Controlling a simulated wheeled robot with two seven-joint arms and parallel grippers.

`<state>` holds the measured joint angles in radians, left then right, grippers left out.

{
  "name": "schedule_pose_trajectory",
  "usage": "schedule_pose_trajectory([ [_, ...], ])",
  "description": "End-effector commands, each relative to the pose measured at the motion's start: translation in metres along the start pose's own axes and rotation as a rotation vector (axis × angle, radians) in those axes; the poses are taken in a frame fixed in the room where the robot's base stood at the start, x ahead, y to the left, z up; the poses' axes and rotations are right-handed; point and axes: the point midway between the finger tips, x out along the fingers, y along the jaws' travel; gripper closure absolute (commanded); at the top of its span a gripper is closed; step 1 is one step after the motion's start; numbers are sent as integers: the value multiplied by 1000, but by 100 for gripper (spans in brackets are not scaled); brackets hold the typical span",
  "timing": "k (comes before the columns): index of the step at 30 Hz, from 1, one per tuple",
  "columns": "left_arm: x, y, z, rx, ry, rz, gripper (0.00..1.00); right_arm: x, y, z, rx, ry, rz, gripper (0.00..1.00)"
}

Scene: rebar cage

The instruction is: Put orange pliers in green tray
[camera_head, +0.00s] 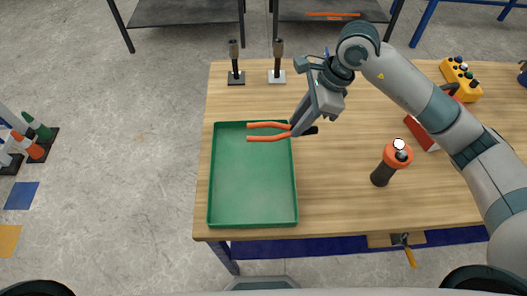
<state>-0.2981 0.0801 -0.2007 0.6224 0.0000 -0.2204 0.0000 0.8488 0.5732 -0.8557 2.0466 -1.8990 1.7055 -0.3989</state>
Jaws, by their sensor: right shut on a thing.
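The green tray (252,190) lies on the left part of the wooden table and looks empty inside. The orange pliers (266,138) have two orange handles that point left, over the tray's far right corner. My right gripper (302,128) is shut on the pliers near their dark head, which shows just right of the fingers. The head lies to the right of the tray's right rim. I cannot tell how high the pliers are above the tray. My left gripper does not show.
Two small upright tools on stands, one dark (235,77) and one white (276,75), stand behind the tray. A yellow button box (461,75) and a red object (422,130) are farther right. Bare table lies between tray and cylinder.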

Motion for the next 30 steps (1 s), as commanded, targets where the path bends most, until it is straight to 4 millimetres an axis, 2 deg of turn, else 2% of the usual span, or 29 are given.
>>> schedule_pose_trajectory([
  [1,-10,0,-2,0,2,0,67,4,5,9,-2,-3,5,100],
  [3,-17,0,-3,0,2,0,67,16,9,19,-3,-4,5,100],
  [13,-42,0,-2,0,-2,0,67,65,27,54,-1,-3,3,100],
  [18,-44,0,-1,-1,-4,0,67,74,29,59,-1,-1,0,100],
  [30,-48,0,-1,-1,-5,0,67,78,30,57,2,-2,1,100],
])
